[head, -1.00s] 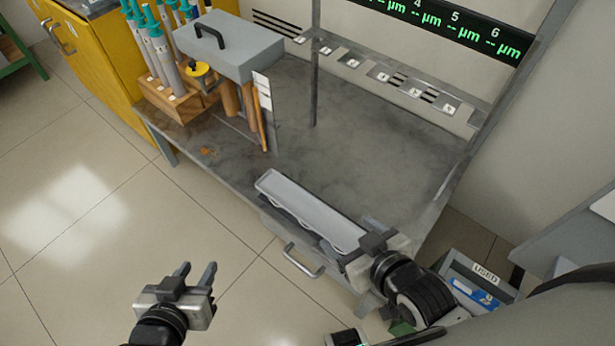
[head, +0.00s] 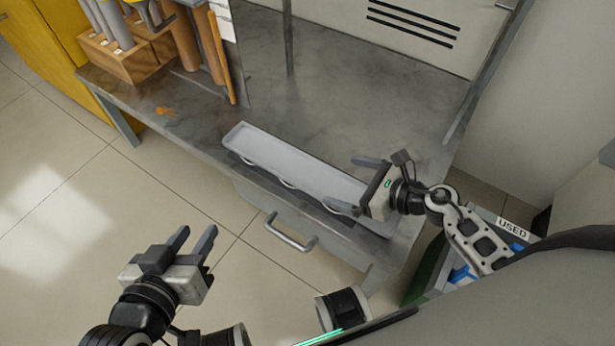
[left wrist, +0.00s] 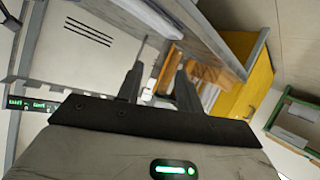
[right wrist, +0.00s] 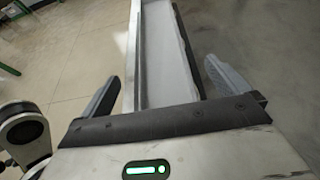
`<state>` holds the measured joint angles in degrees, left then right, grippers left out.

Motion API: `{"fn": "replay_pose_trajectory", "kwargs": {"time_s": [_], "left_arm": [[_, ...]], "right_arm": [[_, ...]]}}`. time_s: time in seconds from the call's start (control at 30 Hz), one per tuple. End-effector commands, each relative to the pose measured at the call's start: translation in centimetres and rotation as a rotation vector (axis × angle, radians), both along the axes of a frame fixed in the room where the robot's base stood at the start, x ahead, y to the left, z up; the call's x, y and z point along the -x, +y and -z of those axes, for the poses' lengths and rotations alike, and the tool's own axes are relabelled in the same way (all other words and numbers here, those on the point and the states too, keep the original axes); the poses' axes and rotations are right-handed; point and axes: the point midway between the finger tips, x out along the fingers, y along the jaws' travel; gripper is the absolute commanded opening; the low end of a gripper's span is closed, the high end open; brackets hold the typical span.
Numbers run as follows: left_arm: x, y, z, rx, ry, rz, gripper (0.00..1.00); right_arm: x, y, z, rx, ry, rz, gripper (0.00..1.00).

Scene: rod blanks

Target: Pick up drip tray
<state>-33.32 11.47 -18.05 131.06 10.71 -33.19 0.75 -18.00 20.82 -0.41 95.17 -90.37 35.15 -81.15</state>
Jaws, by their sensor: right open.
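The drip tray (head: 295,165) is a long, shallow, pale grey tray lying along the front edge of the metal bench (head: 340,100). My right gripper (head: 355,184) is open at the tray's right end, its fingers spread to either side of it. In the right wrist view the tray (right wrist: 162,50) runs away lengthwise between the open fingers (right wrist: 165,85), with a gap on each side. My left gripper (head: 193,243) is open and empty over the floor in front of the bench. It also shows in the left wrist view (left wrist: 160,82), with nothing between its fingers.
Wooden blocks (head: 120,60) with rods stand at the bench's back left, beside a thin upright panel. A drawer handle (head: 290,235) juts out below the front edge. A bin labelled USED (head: 512,228) stands at right. The bench behind the tray is clear.

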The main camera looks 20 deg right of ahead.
Motion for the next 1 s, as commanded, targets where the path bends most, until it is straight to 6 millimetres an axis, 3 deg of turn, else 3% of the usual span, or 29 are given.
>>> {"fn": "replay_pose_trajectory", "kwargs": {"time_s": [0.23, 0.63, 0.8, 1.0], "left_arm": [[0.0, -0.2, -0.4, 0.018, -0.038, 0.003, 0.36], [-0.1, -0.5, -0.5, 0.039, -0.075, 0.003, 0.36], [-0.1, -0.7, -1.7, 0.060, -0.121, 0.009, 0.36], [0.2, -0.7, -2.1, 0.064, -0.131, 0.012, 0.36]], "right_arm": [[-3.7, 2.9, 1.9, -0.006, -0.001, 0.003, 1.00], [-6.7, 5.2, 3.5, -0.010, -0.001, 0.004, 1.00], [-8.2, 6.3, 4.3, -0.007, 0.001, 0.004, 1.00], [-8.4, 6.6, 4.4, -0.005, 0.002, 0.003, 1.00]]}}
